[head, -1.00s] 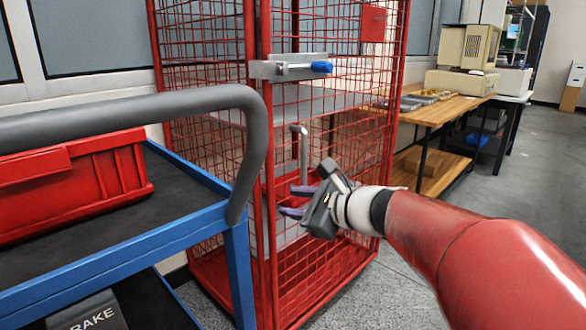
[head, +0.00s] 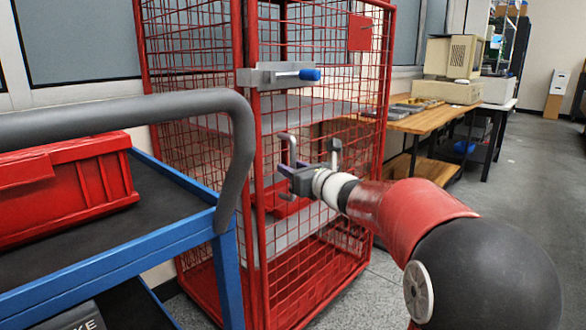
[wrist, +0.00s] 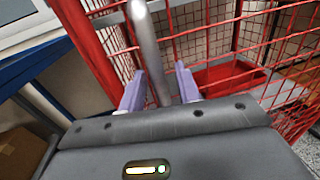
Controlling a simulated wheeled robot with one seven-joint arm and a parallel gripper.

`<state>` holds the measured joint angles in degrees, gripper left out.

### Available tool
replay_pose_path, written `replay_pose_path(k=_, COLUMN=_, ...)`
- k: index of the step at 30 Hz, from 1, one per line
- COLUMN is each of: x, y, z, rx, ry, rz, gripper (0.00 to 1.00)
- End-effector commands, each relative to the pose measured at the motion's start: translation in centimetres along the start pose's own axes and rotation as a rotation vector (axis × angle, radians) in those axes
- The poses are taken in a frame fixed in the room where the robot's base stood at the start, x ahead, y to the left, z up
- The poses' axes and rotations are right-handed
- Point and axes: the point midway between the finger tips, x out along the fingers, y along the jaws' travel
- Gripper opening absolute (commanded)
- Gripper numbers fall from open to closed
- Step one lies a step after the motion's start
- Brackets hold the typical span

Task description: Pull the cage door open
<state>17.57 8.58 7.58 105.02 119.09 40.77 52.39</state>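The red mesh cage (head: 246,190) stands upright in the middle of the head view, its door facing me and looking shut. A grey bar handle (head: 291,152) stands on the door; it also shows in the wrist view (wrist: 143,35). My gripper (wrist: 160,80) has its two lilac fingers apart, one on each side of the handle bar, with a visible gap at the right finger. In the head view, my gripper (head: 284,172) is at the handle, its fingertips partly hidden. Above it is a grey bolt latch (head: 262,76) with a blue knob (head: 310,74).
A blue cart (head: 180,240) with a grey push rail (head: 120,112) and a red bin (head: 70,170) stands close at the left. A wooden bench (head: 425,118) with a beige computer (head: 452,58) is behind the cage at right. The floor at right (head: 530,180) is clear.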

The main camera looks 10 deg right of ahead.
Motion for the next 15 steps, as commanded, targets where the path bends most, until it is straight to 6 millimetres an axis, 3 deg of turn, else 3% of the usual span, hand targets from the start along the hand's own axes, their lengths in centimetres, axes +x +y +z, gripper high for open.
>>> replay_pose_path(k=8, x=0.24, y=0.02, z=0.0, rx=-0.001, ry=0.0, rz=0.0, gripper=0.33)
replay_pose_path(k=15, x=0.22, y=0.02, z=0.0, rx=-0.001, ry=0.0, rz=0.0, gripper=0.03)
